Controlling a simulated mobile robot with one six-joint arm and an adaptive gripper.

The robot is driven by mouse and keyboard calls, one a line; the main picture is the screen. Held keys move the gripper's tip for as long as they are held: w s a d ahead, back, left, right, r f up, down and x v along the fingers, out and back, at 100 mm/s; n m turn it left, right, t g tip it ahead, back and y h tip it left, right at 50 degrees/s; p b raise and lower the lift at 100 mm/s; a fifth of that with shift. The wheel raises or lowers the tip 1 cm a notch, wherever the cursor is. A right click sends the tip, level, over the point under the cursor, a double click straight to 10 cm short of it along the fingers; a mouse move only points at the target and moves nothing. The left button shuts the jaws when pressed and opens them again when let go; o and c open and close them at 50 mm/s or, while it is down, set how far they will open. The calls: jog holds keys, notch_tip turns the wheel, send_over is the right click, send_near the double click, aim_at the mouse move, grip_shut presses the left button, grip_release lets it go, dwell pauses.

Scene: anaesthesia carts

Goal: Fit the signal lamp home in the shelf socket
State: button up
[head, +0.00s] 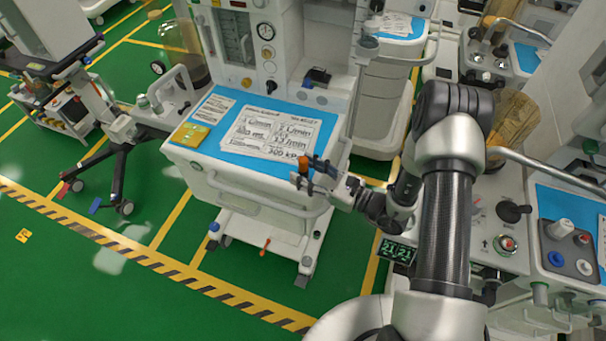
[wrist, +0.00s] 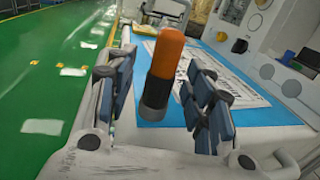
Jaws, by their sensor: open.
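The signal lamp has an orange cap and a dark cylindrical base. In the head view the lamp (head: 305,162) shows at the front right corner of the middle cart's shelf. In the wrist view the lamp (wrist: 166,58) stands nearly upright, tilted slightly in the picture, between the fingers. My gripper (head: 312,176) is open around it, with a finger on each side and visible gaps in the wrist view (wrist: 160,85). I cannot tell whether the lamp's foot touches the shelf or sits in a socket. No socket shows clearly; the lamp and fingers cover that spot.
The cart's shelf bears a blue mat (head: 218,110), printed sheets (head: 272,136) and a yellow pad (head: 190,134). A white rail (head: 262,203) runs along its front. Another cart with knobs (head: 570,250) stands at the right. Green floor (head: 140,300) is open at the front left.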

jog(key=shift+w+a, duration=0.3)
jog(key=shift+a, duration=0.2)
jog(key=shift+c, duration=0.5)
grip_shut()
